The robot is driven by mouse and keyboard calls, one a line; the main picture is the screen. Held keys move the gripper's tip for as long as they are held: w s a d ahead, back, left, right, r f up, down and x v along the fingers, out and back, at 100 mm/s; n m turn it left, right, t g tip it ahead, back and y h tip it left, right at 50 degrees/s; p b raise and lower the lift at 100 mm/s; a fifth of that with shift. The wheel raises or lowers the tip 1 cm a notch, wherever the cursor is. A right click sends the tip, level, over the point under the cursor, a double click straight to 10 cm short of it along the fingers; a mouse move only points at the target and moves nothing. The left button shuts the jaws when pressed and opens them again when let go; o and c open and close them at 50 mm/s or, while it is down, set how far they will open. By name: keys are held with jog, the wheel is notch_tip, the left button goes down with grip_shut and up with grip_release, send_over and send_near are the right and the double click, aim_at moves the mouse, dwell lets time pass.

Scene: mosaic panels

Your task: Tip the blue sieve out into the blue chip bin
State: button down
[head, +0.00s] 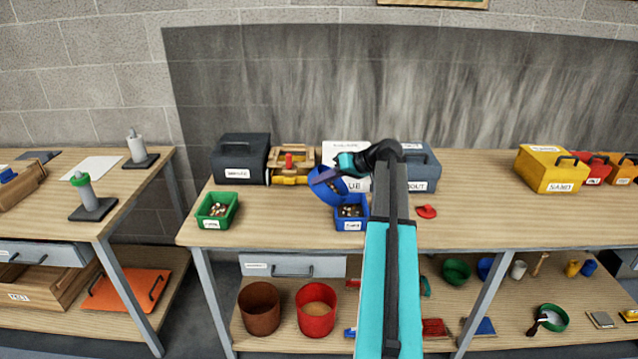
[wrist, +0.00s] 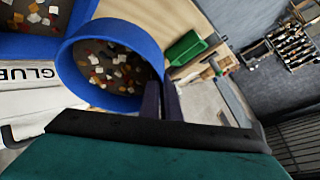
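The blue sieve (head: 320,193) is in the air beside and slightly above the blue chip bin (head: 343,225), tilted. My gripper (head: 326,176) is shut on the sieve's rim. In the wrist view, the gripper fingers (wrist: 162,100) pinch the right side of the rim of the sieve (wrist: 72,88), and several chips of white, orange and red lie inside it. The blue chip bin stands on the bench and holds several chips; it also shows at the upper left of the wrist view (wrist: 22,45).
A green bin (head: 217,210) with chips stands at the left of the bench (head: 275,225). Behind are a dark case (head: 240,158), a wooden rack (head: 291,163) and a white box marked GLUE (wrist: 32,100). A small red object (head: 426,212) lies right of my arm.

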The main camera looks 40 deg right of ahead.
jog(key=shift+s+d+r+m+t+y, duration=0.4)
jog(key=shift+s+d+r+t+y, duration=0.35)
jog(key=shift+d+t+y, duration=0.25)
jog(key=shift+s+d+f+m+t+y+b, duration=0.1)
jog(key=shift+s+d+m+t+y+b, duration=0.15)
jog(key=shift+s+d+t+y+b, duration=0.5)
jog(key=shift+s+d+r+m+t+y+b, duration=0.1)
jog(key=shift+s+d+m+t+y+b, duration=0.1)
jog(key=shift+d+t+b, duration=0.6)
jog(key=shift+s+d+f+m+t+y+b, duration=0.1)
jog(key=shift+s+d+m+t+y+b, duration=0.3)
jog(key=shift+b, duration=0.75)
jog(key=s+d+f+m+t+y+b, duration=0.1)
jog(key=s+d+m+t+y+b, duration=0.1)
jog(key=s+d+t+b, duration=0.2)
jog(key=shift+d+t+b, duration=0.45)
jog(key=shift+t+b, duration=0.3)
jog(key=shift+b, duration=0.25)
jog(key=shift+s+m, duration=0.15)
jog(key=shift+m, duration=0.1)
jog(key=shift+a, duration=0.1)
